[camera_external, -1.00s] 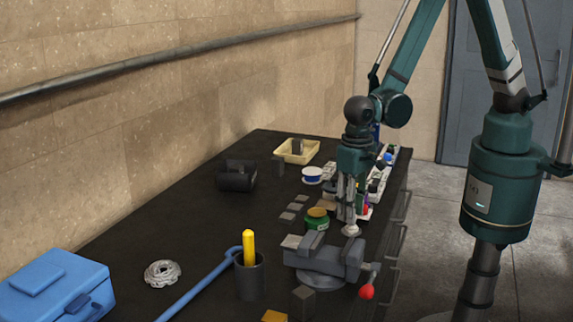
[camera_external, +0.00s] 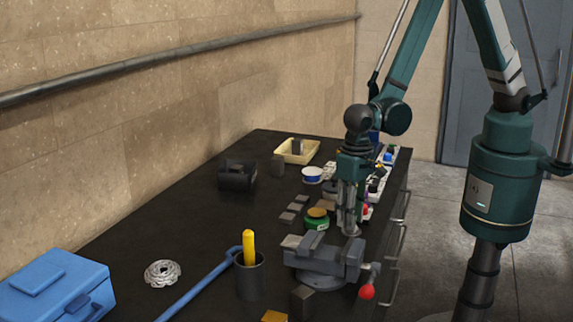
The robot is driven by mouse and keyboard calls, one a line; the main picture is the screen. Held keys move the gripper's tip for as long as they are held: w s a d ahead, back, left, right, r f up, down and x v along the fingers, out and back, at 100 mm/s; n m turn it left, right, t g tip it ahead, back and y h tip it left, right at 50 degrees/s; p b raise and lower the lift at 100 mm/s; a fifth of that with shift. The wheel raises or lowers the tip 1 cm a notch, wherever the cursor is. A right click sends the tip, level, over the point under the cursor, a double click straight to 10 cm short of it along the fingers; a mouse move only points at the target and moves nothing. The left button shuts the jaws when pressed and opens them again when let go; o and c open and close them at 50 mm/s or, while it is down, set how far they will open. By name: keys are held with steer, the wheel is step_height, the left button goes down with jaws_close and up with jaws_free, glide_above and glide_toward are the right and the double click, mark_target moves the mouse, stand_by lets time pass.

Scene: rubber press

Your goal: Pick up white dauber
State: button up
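My gripper (camera_external: 350,226) points straight down just behind the grey vise (camera_external: 325,258), low over the right part of the dark bench. A small pale tip (camera_external: 351,233) shows at the lower end of the fingers. It looks like the white dauber, but the fingers cover most of it. The fingers stand on either side of it. I cannot tell whether they touch it or whether the gripper is open or shut.
A green tin (camera_external: 316,222) stands close left of my gripper. The vise with its red-knobbed handle (camera_external: 366,291) is in front. A dark cup with a yellow-handled tool (camera_external: 249,249) is further left. The bench's left middle is mostly clear.

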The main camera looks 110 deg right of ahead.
steer(key=c, duration=0.8)
jaws_close()
steer(key=shift+r, duration=0.15)
steer(key=shift+r+b, duration=0.45)
steer(key=shift+r, duration=4.45)
